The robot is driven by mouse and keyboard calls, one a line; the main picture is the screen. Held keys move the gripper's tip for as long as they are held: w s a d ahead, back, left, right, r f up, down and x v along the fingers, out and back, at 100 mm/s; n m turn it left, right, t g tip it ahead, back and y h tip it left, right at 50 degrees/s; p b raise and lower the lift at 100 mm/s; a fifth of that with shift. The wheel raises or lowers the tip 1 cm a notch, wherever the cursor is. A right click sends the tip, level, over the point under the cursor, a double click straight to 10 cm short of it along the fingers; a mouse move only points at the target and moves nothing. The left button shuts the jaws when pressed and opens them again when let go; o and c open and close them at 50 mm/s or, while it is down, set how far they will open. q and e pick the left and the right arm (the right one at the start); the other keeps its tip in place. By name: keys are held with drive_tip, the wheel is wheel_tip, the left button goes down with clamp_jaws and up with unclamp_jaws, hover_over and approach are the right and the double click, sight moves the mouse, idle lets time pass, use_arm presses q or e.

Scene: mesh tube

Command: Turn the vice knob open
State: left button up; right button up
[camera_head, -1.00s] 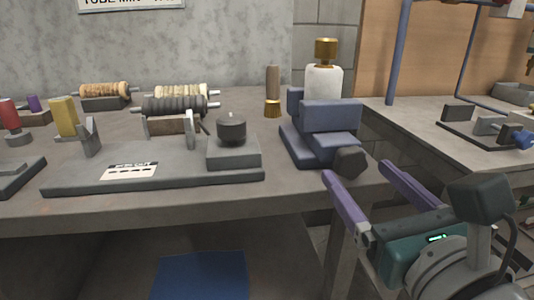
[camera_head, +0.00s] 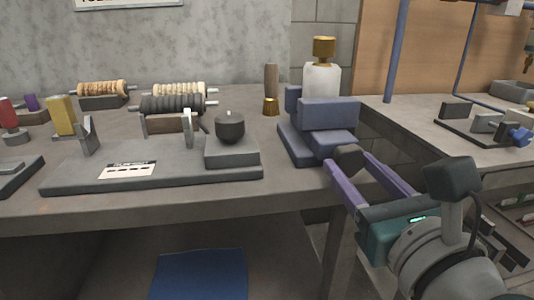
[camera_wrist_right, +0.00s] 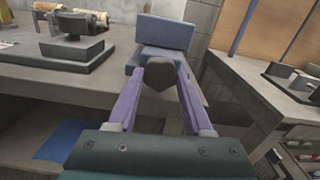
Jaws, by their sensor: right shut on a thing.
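The blue vice (camera_head: 325,120) stands at the right end of the workbench, with a white bottle with a gold cap (camera_head: 322,78) at its jaws. Its dark faceted knob (camera_head: 349,158) sticks out at the front, towards me. My right gripper (camera_head: 348,161) is shut on the knob, one purple finger on each side of it. In the right wrist view the knob (camera_wrist_right: 160,75) sits between the two fingertips, with the vice (camera_wrist_right: 163,38) behind it. My left gripper is not in view.
A grey fixture (camera_head: 200,175) with a dark round knob (camera_head: 230,126) is left of the vice. Ribbed rollers (camera_head: 175,104) and a brown-handled tool (camera_head: 271,90) stand behind. Another bench (camera_head: 430,130) is at the right.

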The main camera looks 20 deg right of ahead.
clamp_jaws()
drive_tip(key=shift+n, duration=0.4)
